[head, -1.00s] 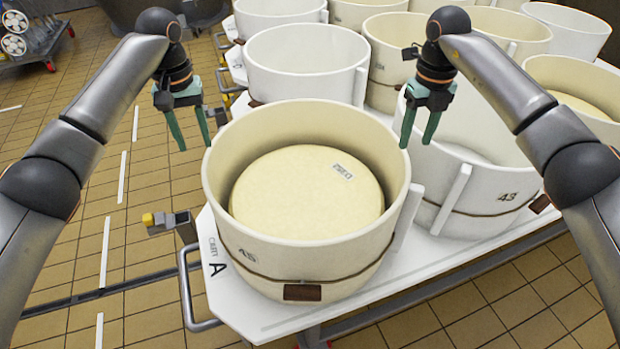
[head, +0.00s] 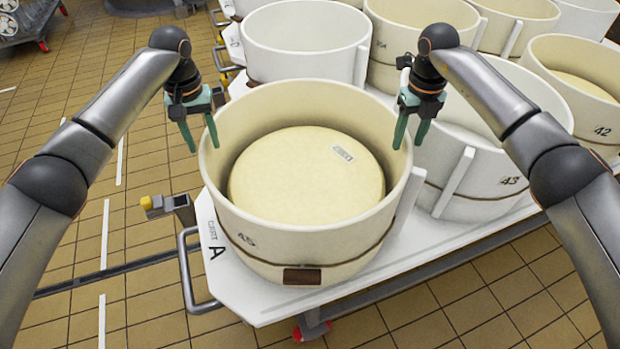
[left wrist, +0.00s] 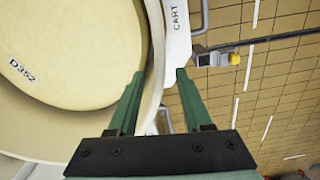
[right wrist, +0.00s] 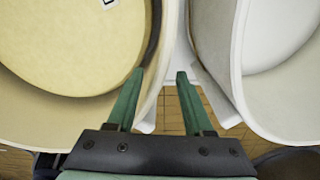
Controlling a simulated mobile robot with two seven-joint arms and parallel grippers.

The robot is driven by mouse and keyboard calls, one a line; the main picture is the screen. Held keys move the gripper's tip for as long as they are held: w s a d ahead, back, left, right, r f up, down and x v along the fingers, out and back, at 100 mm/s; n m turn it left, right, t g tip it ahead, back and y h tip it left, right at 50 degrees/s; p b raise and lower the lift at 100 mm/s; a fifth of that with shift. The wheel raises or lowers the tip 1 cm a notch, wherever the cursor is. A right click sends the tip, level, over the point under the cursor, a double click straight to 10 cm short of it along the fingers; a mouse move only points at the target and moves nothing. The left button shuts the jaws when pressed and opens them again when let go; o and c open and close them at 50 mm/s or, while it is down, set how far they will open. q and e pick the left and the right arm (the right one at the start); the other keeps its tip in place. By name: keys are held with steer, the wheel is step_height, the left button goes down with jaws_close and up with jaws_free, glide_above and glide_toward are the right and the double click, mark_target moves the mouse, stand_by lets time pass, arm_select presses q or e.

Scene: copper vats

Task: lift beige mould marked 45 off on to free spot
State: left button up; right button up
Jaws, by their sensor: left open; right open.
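The beige mould marked 45 (head: 330,246) stands upright at the near corner of the white cart marked A, with a pale yellow cheese (head: 300,185) inside. My left gripper (head: 202,150) is open above the mould's left rim; in the left wrist view its fingers (left wrist: 158,75) lie either side of the wall in the picture. My right gripper (head: 408,148) is open at the mould's right rim; in the right wrist view its fingers (right wrist: 162,72) also appear either side of the wall. Neither visibly grips it. I cannot tell whether the fingertips are below the rim.
The white mould marked 43 (head: 462,182) stands close on the right. A white mould (head: 300,58) and a beige mould (head: 405,40) stand behind. The mould marked 42 (head: 580,100) holds a cheese. The cart (head: 235,290) has a bare front edge; tiled floor lies left.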

mark_target(209, 157)
arm_select(q)
steer(key=shift+f, duration=2.8)
arm_select(e)
steer(key=shift+f, duration=2.75)
arm_select(q)
jaws_close()
arm_select(e)
jaws_close()
arm_select(q)
steer(key=shift+a, duration=0.1)
arm_select(e)
steer(key=shift+d, duration=0.1)
arm_select(q)
steer(key=shift+w+r, duration=0.1)
steer(key=shift+r, duration=0.2)
arm_select(e)
steer(key=shift+w+r, duration=0.1)
steer(key=shift+r, duration=0.15)
